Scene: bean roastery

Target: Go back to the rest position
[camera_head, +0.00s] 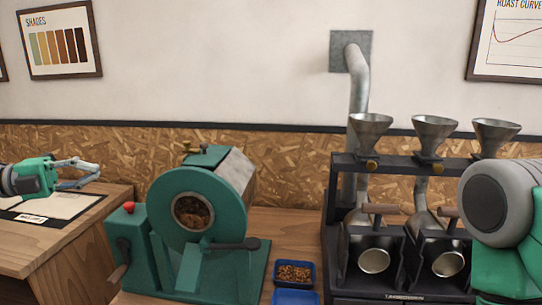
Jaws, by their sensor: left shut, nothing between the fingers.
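My left gripper (92,174) comes in from the left, above the wooden counter with the paper sheet and to the left of the green roaster. It is shut, with nothing held in it. A green and grey part of my right arm (500,203) fills the right edge, in front of the funnel rack. My right gripper is out of the picture.
A green roaster (202,252) with beans behind its round window stands in the middle. A blue tray of beans (294,273) sits beside it. A dark rack (338,215) with metal funnels stands at right. A paper sheet (62,206) lies on the left counter (40,246).

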